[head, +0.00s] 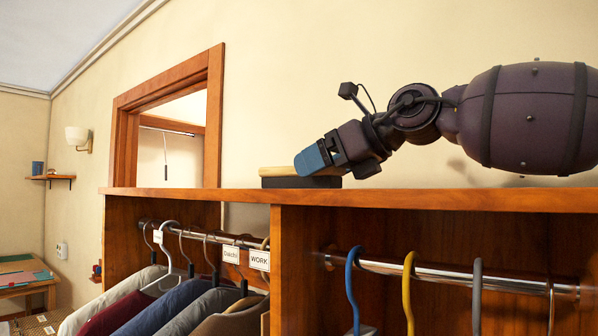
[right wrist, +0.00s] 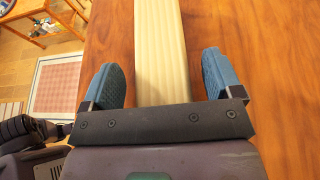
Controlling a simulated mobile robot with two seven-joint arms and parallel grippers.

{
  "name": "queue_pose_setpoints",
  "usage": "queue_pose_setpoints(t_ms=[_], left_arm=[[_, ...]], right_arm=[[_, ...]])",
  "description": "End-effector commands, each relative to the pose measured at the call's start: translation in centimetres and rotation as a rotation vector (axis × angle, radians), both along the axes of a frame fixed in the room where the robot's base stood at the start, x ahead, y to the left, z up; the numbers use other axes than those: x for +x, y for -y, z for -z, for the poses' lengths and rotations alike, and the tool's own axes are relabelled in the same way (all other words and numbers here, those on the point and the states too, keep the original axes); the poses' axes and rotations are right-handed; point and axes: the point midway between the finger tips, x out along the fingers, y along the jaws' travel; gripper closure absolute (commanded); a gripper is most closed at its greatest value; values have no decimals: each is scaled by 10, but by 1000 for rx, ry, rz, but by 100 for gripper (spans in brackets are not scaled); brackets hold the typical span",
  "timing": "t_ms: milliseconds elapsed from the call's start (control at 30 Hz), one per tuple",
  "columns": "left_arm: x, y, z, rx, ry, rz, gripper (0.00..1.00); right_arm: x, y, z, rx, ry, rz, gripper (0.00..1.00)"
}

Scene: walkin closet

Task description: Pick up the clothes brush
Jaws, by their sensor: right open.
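The clothes brush lies flat on top of the wooden wardrobe. In the head view its pale wooden back (head: 278,171) sits above a dark lower part (head: 290,182). In the right wrist view its ribbed cream back (right wrist: 163,50) runs between the two blue fingers. My right gripper (head: 312,162) comes in from the right, low over the shelf at the brush's right end. In the right wrist view it is open (right wrist: 163,88), with a finger on each side of the brush and gaps between. The near end of the brush is hidden by the gripper body. My left gripper is not seen.
The wardrobe top (head: 430,198) is clear to the right under my arm. Jackets hang below on the left, and coloured hangers (head: 409,290) hang on a rail (head: 450,275) on the right. A wood-framed opening (head: 215,110) stands behind the brush to the left.

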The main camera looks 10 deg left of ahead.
Motion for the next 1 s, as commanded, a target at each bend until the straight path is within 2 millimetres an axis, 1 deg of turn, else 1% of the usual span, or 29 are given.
queue_pose_setpoints(t_ms=[100,300,367,600,667,700,900,1000], left_arm=[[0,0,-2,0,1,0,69],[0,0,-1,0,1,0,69],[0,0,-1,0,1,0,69],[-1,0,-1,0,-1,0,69],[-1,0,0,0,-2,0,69],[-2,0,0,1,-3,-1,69],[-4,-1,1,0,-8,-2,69],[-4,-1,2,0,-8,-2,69]], right_arm=[[2,-5,3,-1,-1,0,15],[2,-5,3,0,-2,1,15],[2,-5,3,-1,-1,0,23],[2,-5,3,-1,-1,0,59],[2,-5,3,-1,-1,0,68],[2,-4,3,1,0,1,72],[2,-4,2,1,0,1,72],[2,-5,-4,3,1,2,72]])
